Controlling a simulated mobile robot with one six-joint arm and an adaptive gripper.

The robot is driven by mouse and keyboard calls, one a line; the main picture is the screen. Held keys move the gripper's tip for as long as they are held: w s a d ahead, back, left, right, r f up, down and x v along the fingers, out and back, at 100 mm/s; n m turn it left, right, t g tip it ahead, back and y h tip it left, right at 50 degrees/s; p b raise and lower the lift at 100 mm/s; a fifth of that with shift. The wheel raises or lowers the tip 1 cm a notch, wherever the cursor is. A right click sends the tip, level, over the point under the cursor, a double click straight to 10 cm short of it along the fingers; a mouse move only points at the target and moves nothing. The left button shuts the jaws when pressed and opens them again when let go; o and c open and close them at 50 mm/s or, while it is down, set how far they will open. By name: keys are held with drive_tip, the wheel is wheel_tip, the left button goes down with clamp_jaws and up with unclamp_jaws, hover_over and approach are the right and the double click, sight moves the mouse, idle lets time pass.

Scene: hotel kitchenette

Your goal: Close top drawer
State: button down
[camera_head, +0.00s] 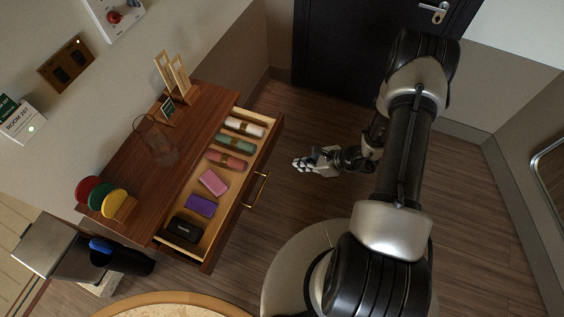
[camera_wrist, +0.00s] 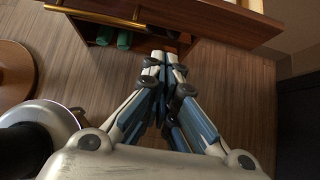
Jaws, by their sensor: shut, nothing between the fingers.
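The top drawer (camera_head: 242,193) of the wooden cabinet is pulled well open in the head view. Its brass bar handle (camera_head: 257,189) is on the front panel, facing my gripper. In the wrist view the drawer front (camera_wrist: 200,17) and the handle (camera_wrist: 95,14) cross the top of the picture. My gripper (camera_head: 297,163) is shut and empty, to the right of the drawer front and apart from it. The wrist view shows its fingertips (camera_wrist: 165,58) together below the drawer front.
The drawer holds rolled cloths (camera_head: 234,142), a pink item (camera_head: 213,182), a purple item (camera_head: 201,206) and a black case (camera_head: 185,229). A glass (camera_head: 160,143) and coloured discs (camera_head: 114,203) stand on the cabinet top (camera_head: 133,160). A round table (camera_head: 165,299) edges the bottom. Floor is clear near the door.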

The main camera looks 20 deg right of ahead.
drive_tip(key=b, duration=0.2)
approach(264, 165)
wheel_tip(264, 165, down, 4)
drive_tip(key=shift+w+a+r+b, duration=0.15)
drive_tip(key=shift+w+a, duration=0.35)
drive_tip(key=shift+a, duration=0.1)
drive_tip(key=shift+w+a+r+b, duration=0.15)
drive_tip(key=shift+w+a, duration=0.3)
drive_tip(key=shift+a, duration=0.15)
